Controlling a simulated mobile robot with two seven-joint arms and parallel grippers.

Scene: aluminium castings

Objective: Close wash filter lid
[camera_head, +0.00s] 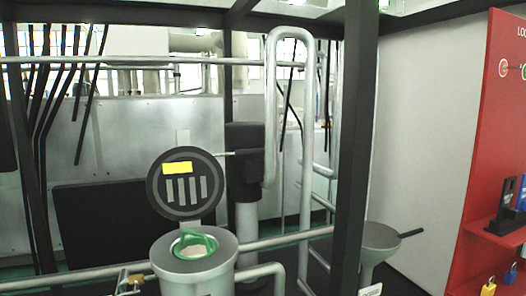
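The wash filter is a grey cylindrical housing (194,272) at the bottom centre-left of the head view. Its round dark lid (186,212) stands tilted up behind the opening, with a yellow label and several light bars on its face. Inside the opening a green ring with a green handle (193,243) surrounds a pale filter insert. Neither of my grippers shows in this view.
A horizontal pipe (285,240) runs beside the housing, with a brass-coloured fitting (132,281) at left. A dark post (356,150) stands to the right. A grey funnel-shaped vessel (376,240) and a red lockout board (497,140) are further right.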

